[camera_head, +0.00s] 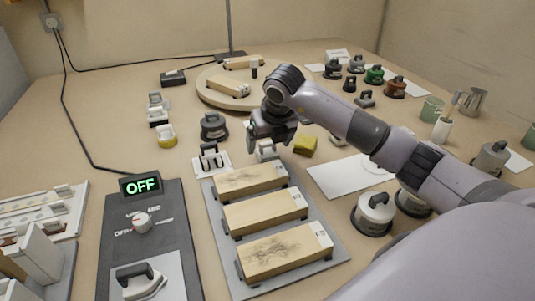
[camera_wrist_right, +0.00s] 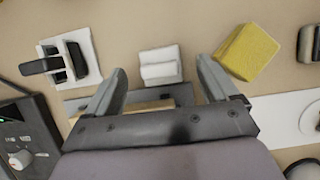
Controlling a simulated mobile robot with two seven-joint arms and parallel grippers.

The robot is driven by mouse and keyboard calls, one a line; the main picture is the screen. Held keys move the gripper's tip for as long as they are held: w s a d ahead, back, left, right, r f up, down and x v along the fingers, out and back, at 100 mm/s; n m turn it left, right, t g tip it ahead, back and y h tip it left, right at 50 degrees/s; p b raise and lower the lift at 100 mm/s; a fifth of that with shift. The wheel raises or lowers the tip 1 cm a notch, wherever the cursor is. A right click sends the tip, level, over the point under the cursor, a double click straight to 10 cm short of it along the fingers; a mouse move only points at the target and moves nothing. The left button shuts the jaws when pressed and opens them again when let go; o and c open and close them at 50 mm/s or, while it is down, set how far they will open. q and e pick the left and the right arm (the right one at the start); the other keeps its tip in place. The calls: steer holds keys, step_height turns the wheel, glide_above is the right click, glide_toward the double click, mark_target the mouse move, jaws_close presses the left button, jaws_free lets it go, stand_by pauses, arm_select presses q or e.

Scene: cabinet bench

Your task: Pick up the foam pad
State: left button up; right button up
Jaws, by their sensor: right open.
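A yellow, foam-like block (camera_head: 305,145) lies on the bench right of my right gripper (camera_head: 272,132). In the right wrist view this yellow block (camera_wrist_right: 247,52) lies tilted, beyond and right of the right finger. A small white stepped block (camera_head: 266,151) stands below my right gripper. In the right wrist view this white block (camera_wrist_right: 160,66) sits ahead of the gap between the open fingers (camera_wrist_right: 160,82), with nothing held. I cannot tell for sure which of the two is the foam pad. My left gripper is not in view.
A grey tray (camera_head: 222,238) with several wooden boards lies in front. A white stand with black clips (camera_head: 211,162) is left of the white block. A white sheet (camera_head: 335,180) lies to the right. A round wooden board (camera_head: 203,88) is behind, and a panel reads OFF (camera_head: 141,185).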

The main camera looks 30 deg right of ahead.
mark_target(268, 142)
steer(key=x, duration=0.2)
steer(key=shift+w+f, duration=0.15)
steer(key=shift+f, duration=0.2)
steer(key=c, duration=1.1)
steer(key=shift+r, duration=0.1)
steer(key=shift+c, duration=0.2)
step_height(268, 142, up, 20)
steer(key=p, duration=0.2)
steer(key=shift+o, duration=1.3)
steer(key=shift+c, duration=0.8)
